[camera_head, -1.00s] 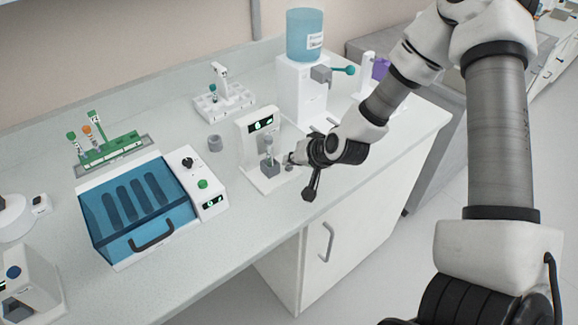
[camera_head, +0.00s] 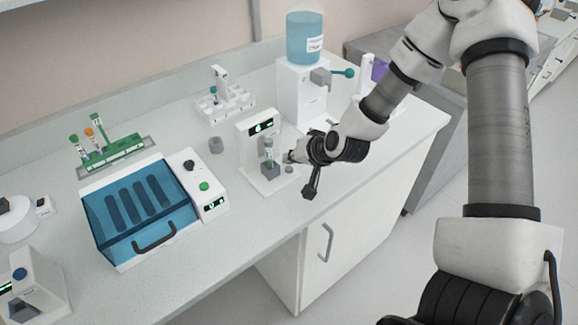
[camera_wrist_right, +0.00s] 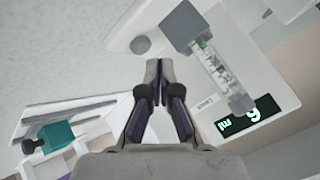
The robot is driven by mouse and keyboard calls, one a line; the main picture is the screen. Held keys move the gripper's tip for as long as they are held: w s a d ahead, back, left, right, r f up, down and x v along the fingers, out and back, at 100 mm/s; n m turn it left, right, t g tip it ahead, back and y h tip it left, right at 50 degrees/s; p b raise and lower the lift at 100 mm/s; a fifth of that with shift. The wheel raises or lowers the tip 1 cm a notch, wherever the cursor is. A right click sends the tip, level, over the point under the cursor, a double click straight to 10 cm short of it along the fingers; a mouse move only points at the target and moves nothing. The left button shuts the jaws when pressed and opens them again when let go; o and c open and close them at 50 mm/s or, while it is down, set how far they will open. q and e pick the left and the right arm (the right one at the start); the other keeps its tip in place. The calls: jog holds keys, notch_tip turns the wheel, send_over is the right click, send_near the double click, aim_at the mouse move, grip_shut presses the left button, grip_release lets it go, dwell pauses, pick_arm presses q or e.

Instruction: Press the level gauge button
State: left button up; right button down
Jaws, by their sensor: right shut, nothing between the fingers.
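The level gauge is a white stand (camera_head: 247,140) with a small dark display (camera_head: 262,127) showing a lit digit. A clear tube (camera_head: 268,149) stands in its grey holder (camera_head: 271,170); the tube also shows in the right wrist view (camera_wrist_right: 215,70). A round grey button (camera_head: 289,169) sits on the base beside the holder, and it shows in the right wrist view (camera_wrist_right: 140,45). My right gripper (camera_head: 290,157) is shut and empty, close by the button. In the right wrist view its fingertips (camera_wrist_right: 158,69) appear just short of the button. My left gripper is out of view.
A white dispenser (camera_head: 302,95) with a blue tank stands behind my right gripper. A blue-lidded box (camera_head: 138,205) with a control panel is at the left.

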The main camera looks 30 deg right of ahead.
aim_at(291, 169)
notch_tip(291, 169, up, 5)
jog(key=p, duration=0.4)
jog(key=shift+r+p, duration=0.1)
jog(key=shift+p, duration=0.3)
dwell(0.4)
